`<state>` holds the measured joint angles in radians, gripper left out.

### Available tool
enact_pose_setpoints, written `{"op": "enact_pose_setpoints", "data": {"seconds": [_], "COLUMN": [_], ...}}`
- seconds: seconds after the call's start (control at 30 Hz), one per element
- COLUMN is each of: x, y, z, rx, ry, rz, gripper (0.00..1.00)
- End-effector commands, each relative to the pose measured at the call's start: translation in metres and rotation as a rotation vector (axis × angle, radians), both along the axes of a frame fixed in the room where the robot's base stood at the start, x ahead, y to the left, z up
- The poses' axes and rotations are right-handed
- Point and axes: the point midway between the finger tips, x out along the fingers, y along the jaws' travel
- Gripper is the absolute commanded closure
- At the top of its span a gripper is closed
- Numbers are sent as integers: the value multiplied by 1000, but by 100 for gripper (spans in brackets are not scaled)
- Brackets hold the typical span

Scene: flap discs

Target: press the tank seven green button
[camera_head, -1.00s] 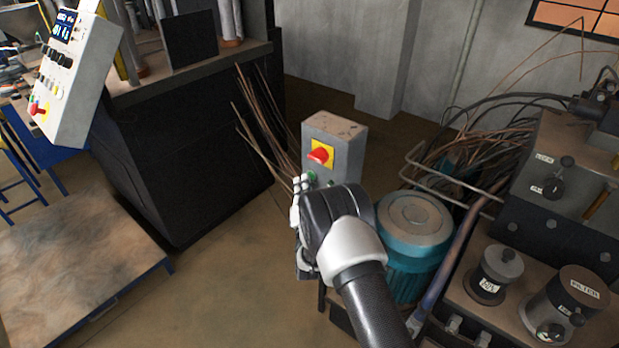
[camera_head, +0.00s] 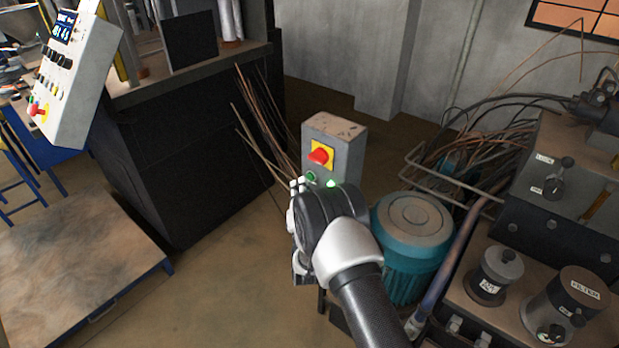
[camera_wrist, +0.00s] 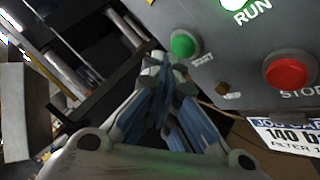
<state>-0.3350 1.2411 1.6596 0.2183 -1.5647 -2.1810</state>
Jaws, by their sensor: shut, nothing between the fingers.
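A grey control box (camera_head: 345,150) stands behind my gripper. It has a red rotary switch (camera_head: 320,154) on a yellow plate. Its green button (camera_head: 310,177) is just above my fingertips in the head view; the wrist view shows it (camera_wrist: 184,44) beside a partly legible START label. A lit RUN lamp (camera_head: 331,184) is bright there and in the wrist view (camera_wrist: 236,4). A red STOP button (camera_wrist: 289,73) shows at right. My gripper (camera_head: 297,186) is shut and empty; in the wrist view its fingertips (camera_wrist: 165,68) are just below-left of the green button, seemingly apart from it. No tank seven label is readable.
A teal motor (camera_head: 412,240) stands right of my arm, with a hydraulic unit (camera_head: 560,200) beyond. Rods (camera_head: 262,120) lean against a black cabinet (camera_head: 185,170) at left. A label plate (camera_wrist: 285,133) is below the STOP button.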

Motion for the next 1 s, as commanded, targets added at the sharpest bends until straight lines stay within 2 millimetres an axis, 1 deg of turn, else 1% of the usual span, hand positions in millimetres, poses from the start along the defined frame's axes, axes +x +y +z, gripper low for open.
{"op": "enact_pose_setpoints", "data": {"seconds": [0.37,0.47,0.83,1.0], "x": [-2,-7,-36,-40], "y": [2,7,29,31], "z": [0,0,0,0], "rx": [0,0,-1,0], "ry": [1,1,1,1], "rz": [1,1,2,1], "gripper": [100,100,100,100]}}
